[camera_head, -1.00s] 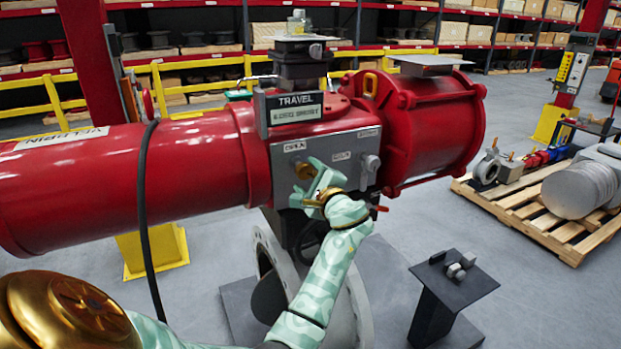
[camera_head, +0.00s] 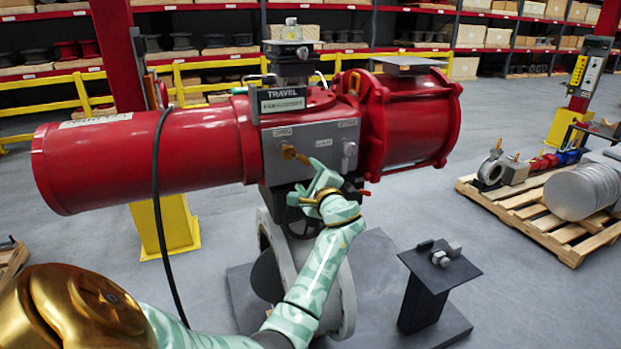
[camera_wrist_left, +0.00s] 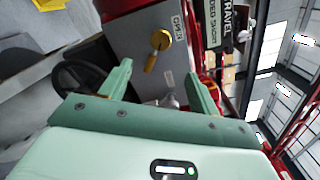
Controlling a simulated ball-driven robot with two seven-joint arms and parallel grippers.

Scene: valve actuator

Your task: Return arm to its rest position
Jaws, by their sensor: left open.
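The red valve actuator (camera_head: 185,155) lies across the head view with a grey control panel (camera_head: 310,143) on its front. My left gripper (camera_head: 318,175) is just below and in front of the panel, apart from the brass fitting. In the left wrist view my left gripper (camera_wrist_left: 160,85) has its two green fingers spread with nothing between them. My right gripper is not in view.
A dark handwheel (camera_head: 300,222) sits under the panel, close to my left wrist. A black stand (camera_head: 440,270) with small parts is at right. A pallet (camera_head: 530,205) with valve parts stands farther right. Grey floor between them is clear.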

